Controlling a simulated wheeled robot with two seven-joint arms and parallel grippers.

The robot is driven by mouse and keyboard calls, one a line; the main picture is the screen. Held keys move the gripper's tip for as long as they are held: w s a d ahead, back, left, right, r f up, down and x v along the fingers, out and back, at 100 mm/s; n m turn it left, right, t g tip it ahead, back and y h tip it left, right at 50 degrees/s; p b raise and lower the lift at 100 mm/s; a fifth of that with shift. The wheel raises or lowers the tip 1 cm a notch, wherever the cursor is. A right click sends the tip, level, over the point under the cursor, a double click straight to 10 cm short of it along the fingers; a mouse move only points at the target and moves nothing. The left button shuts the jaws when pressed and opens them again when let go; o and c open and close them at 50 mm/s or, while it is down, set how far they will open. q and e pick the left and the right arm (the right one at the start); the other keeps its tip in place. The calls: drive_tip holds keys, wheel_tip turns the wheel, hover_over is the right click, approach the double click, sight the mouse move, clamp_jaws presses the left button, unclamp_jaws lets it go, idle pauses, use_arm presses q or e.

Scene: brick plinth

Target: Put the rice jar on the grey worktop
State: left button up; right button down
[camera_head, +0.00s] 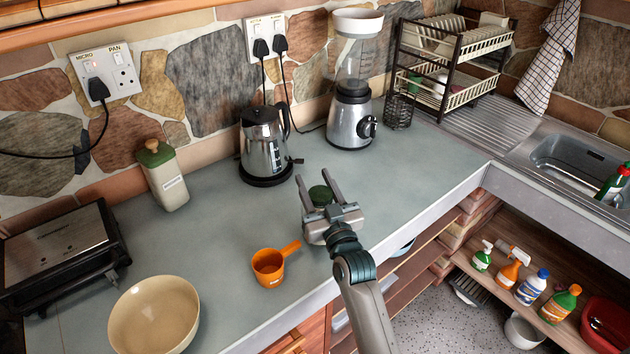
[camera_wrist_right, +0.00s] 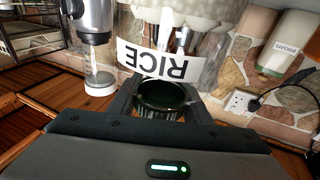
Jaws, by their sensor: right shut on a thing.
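My right gripper (camera_head: 314,177) is shut on the green-lidded rice jar (camera_head: 320,196), over the grey worktop (camera_head: 225,215) right of the middle. Only the dark green lid shows clearly between the fingers in the head view. In the right wrist view, the clear rice jar (camera_wrist_right: 190,30) shows its white RICE label upside down, with pale contents, and the lid sits between the fingers of my right gripper (camera_wrist_right: 165,95). The jar's base is out of view, so I cannot tell whether it touches the worktop. My left gripper is not in view.
An orange measuring cup (camera_head: 268,268) and a cream bowl (camera_head: 155,318) stand on the worktop nearer the front. A kettle (camera_head: 262,150), a blender (camera_head: 352,110) and a green-lidded canister (camera_head: 165,180) stand behind.

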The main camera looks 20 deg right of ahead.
sight(324, 205)
drive_tip(key=c, duration=1.1)
unclamp_jaws()
drive_tip(key=shift+o, duration=0.8)
drive_tip(key=shift+r, duration=0.1)
drive_tip(key=shift+s+f, duration=0.25)
drive_tip(key=shift+s, duration=0.3)
drive_tip(key=s+b, duration=0.1)
drive_tip(key=s, duration=0.2)
drive_tip(key=s+f+b, duration=0.1)
drive_tip(key=s, duration=0.2)
drive_tip(key=s+b, duration=0.1)
drive_tip(key=s, duration=0.2)
drive_tip(key=shift+s+d+f, duration=0.1)
drive_tip(key=shift+f, duration=0.1)
drive_tip(key=shift+s, duration=0.8)
